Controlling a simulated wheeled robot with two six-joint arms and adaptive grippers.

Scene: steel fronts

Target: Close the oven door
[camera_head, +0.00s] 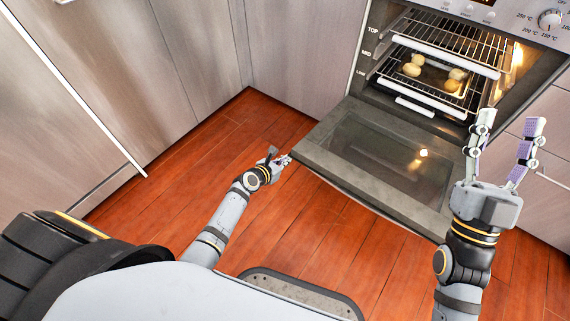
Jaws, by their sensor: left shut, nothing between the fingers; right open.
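The oven door (375,155) is hinged at its bottom edge and hangs open, folded down toward me, with its glass inner side facing up. The oven cavity (440,70) is lit, with wire racks and several round, pale food items on a tray inside. My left gripper (286,160) is shut and empty, close to the left front corner of the door; I cannot tell whether it touches. My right gripper (508,135) is open and empty, its fingers pointing up, in front of the oven's right side and overlapping the door's right edge in view.
Steel cabinet fronts (110,70) stand to the left, with more steel fronts beside the oven. A control panel with a knob (550,18) is above the cavity. The wooden floor (300,235) before the door is clear apart from my own body.

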